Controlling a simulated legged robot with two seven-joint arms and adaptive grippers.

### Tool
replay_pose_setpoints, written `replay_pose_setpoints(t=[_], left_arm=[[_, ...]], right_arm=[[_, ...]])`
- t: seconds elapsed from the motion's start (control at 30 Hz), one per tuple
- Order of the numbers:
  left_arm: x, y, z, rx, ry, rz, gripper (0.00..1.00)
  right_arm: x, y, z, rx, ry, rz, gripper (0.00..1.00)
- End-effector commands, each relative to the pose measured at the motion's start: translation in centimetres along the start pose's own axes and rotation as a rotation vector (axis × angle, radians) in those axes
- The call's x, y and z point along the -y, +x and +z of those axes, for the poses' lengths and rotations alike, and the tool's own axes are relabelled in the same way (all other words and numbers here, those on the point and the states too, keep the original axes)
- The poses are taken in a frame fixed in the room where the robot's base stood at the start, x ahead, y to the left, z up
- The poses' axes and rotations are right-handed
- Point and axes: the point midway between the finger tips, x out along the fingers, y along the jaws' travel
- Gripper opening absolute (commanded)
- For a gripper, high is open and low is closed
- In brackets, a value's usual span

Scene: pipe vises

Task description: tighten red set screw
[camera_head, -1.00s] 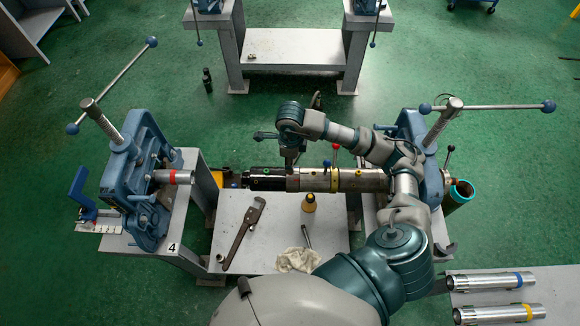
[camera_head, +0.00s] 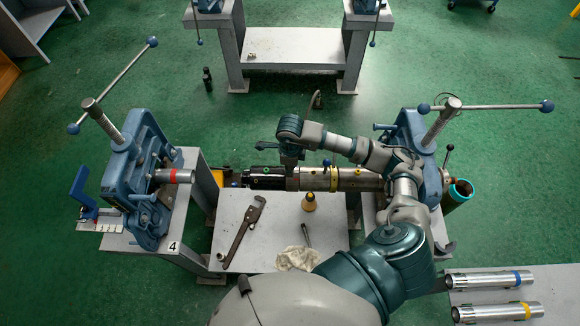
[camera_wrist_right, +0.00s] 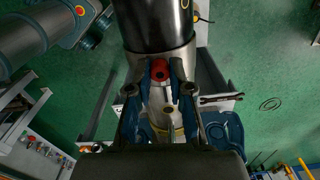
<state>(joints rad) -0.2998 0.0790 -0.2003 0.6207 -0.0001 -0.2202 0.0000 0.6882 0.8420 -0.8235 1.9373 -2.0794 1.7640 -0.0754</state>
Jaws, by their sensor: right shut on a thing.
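The red set screw (camera_wrist_right: 160,69) shows in the right wrist view as a round red head on the silver collar, beside the black section of pipe. My right gripper (camera_wrist_right: 159,78) has its two fingertips on either side of the red head and is shut on it. In the head view my right gripper (camera_head: 289,168) reaches down to the joint of the black and silver pipe parts, where my own wrist hides the screw. The long pipe assembly (camera_head: 360,180) lies level, its right end in the right vise (camera_head: 408,130). My left gripper is not in view.
The left vise (camera_head: 135,165) holds a short red-banded pipe (camera_head: 165,177). Two silver pipes (camera_head: 490,281) lie at lower right.

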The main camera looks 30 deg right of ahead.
Motion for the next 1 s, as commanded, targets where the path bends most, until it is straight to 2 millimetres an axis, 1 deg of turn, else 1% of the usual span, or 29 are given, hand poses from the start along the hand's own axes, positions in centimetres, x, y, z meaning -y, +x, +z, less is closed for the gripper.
replay_pose_setpoints(t=[0.27, 0.43, 0.57, 1.0], left_arm=[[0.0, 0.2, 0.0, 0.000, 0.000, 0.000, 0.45], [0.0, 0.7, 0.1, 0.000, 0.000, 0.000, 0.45], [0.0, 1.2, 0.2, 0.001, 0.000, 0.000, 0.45], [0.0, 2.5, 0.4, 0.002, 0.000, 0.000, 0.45]], right_arm=[[0.2, 0.0, 0.0, 0.002, 0.044, -0.004, 0.00], [0.2, 0.0, 0.0, 0.002, 0.134, -0.004, 0.00], [0.2, 0.0, 0.0, 0.002, 0.237, -0.004, 0.00], [0.3, -0.1, 0.0, 0.005, 0.652, -0.005, 0.00]])
